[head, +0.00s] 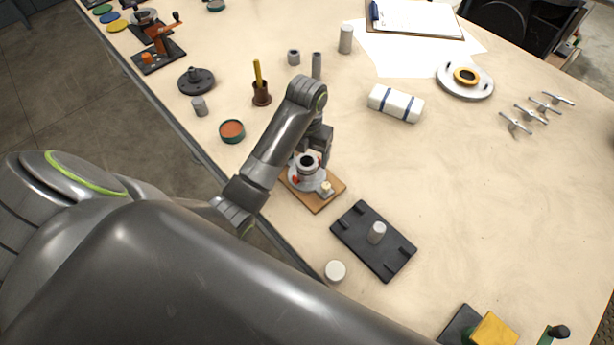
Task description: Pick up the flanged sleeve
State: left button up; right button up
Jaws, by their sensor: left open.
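A round grey piece with a raised collar and a dark bore, which looks like the flanged sleeve (305,165), sits upright on a small wooden board (318,203). A red spot shows at its left side and a small pale peg stands at its front right. My left gripper (322,158) is open and points down at the piece's back right edge. The gripper and wrist hide part of that side, and I cannot tell whether the fingers touch it. My right gripper is not in view.
A black plate (352,236) with a grey cylinder stands front right of the board. A white round cap (335,271) lies near the table's front edge.

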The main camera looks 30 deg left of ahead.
aim_at(307, 166)
pick_arm(q)
jog(key=shift+s+d+f+p, duration=0.1)
jog(key=shift+f+p, duration=0.15)
jog(key=shift+f, duration=1.15)
jog(key=shift+s+d+f+p, duration=0.1)
jog(key=shift+f+p, duration=0.15)
jog(key=shift+f, duration=1.1)
jog(key=shift+c, duration=0.2)
grip_shut()
jog(key=shift+w+r, duration=0.1)
jog(key=shift+r, duration=0.05)
